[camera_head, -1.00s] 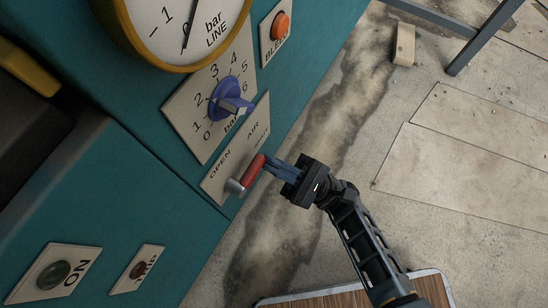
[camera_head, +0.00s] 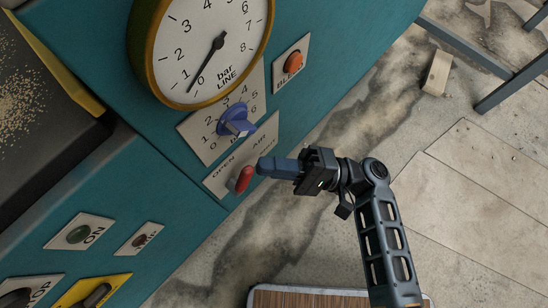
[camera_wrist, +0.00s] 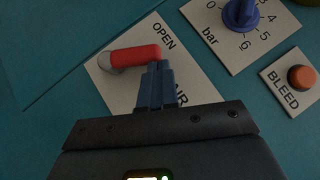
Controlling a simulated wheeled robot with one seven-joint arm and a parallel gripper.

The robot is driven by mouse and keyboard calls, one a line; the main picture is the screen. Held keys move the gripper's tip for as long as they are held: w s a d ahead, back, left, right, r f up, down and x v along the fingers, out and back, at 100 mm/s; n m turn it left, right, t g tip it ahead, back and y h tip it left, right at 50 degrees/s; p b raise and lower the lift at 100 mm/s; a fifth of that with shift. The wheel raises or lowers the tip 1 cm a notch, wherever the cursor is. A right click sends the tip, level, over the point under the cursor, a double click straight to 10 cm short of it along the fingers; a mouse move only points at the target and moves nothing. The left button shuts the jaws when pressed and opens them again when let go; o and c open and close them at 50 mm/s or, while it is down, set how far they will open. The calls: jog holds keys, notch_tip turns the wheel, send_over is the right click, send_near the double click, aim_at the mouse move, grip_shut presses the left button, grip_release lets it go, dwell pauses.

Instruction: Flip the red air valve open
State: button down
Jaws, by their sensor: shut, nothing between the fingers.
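The red air valve (camera_head: 241,180) is a short red lever on a pale plate (camera_head: 212,186) marked OPEN and AIR, on the teal machine front. In the wrist view the red lever (camera_wrist: 138,54) points right from its silver hub (camera_wrist: 110,66), its free end near the word OPEN. My gripper (camera_head: 262,166) is shut and empty, with its blue-grey fingers just right of the lever. In the wrist view my fingertips (camera_wrist: 157,68) are right at the lever's free end. I cannot tell whether they touch it.
A blue knob (camera_head: 235,122) on a numbered plate is just above the valve, with a round gauge (camera_head: 205,60) higher up. An orange BLEED button (camera_head: 293,62) is to the upper right. Floor to the right is mostly clear. A wood-topped surface (camera_head: 300,300) is below.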

aim_at(248, 175)
jog(key=shift+s+a+r+n+g+h+p, duration=0.1)
jog(key=shift+s+a+r+n+h+p, duration=0.35)
jog(key=shift+n+h+p, duration=0.4)
jog(key=shift+s+a+r+n+g+h+p, duration=0.1)
jog(key=shift+s+r+n+h+p, duration=0.2)
jog(key=shift+r+n+h+p, duration=0.4)
jog(key=shift+s+a+r+n+g+h+p, duration=0.1)
jog(key=shift+s+a+r+n+h+p, duration=0.25)
jog(key=shift+n+h+p, duration=0.6)
jog(key=shift+f+y, duration=0.1)
jog(key=shift+y, duration=0.2)
